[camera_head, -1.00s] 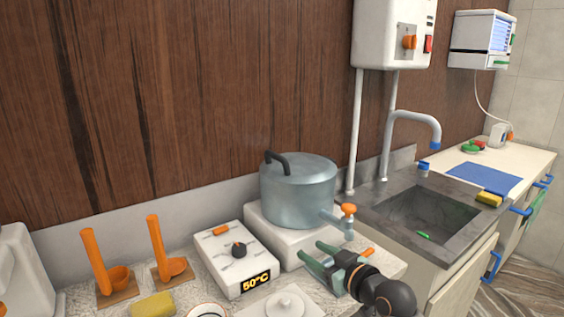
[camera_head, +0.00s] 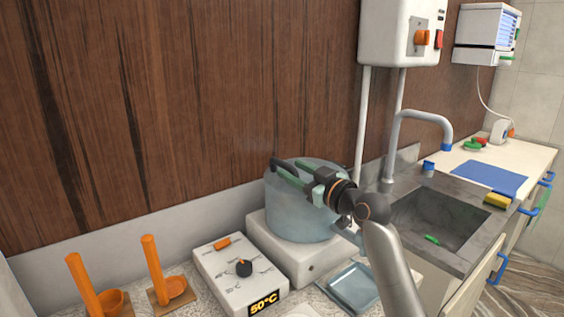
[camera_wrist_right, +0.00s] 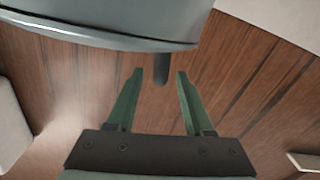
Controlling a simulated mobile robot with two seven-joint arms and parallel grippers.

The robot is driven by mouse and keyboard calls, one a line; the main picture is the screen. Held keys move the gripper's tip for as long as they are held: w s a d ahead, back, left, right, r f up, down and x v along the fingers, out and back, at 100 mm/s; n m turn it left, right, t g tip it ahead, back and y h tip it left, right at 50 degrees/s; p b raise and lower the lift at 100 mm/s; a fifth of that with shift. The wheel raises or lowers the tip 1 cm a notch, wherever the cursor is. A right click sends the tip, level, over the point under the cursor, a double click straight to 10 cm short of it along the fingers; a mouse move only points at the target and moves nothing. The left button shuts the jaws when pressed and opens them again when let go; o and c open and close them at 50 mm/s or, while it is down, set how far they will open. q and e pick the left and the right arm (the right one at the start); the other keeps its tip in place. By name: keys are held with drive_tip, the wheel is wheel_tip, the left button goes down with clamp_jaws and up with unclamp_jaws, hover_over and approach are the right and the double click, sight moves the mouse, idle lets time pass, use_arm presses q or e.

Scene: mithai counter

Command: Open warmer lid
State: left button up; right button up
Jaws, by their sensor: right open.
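The warmer is a blue-grey round pot (camera_head: 300,216) with a lid and a dark bar handle (camera_head: 282,164) at its left side, standing on a white block. The lid looks closed. My right gripper (camera_head: 292,172) is open at lid height in front of the pot, its green fingers close to the handle. In the right wrist view the dark handle (camera_wrist_right: 161,70) lies just ahead of and between the open fingertips (camera_wrist_right: 155,80); contact cannot be told. The pot's rim (camera_wrist_right: 110,38) crosses the top left there. My arm hides the pot's tap. My left gripper is not in view.
A white control box (camera_head: 240,268) reading 50°C stands left of the pot, with orange ladles (camera_head: 156,268) beyond it. A blue-grey tray (camera_head: 352,288) lies in front. A sink (camera_head: 400,210) with a tall faucet (camera_head: 392,150) is at the right. A wooden wall stands behind.

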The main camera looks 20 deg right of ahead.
drive_tip(key=shift+x, duration=2.55)
drive_tip(key=shift+c, duration=0.3)
clamp_jaws()
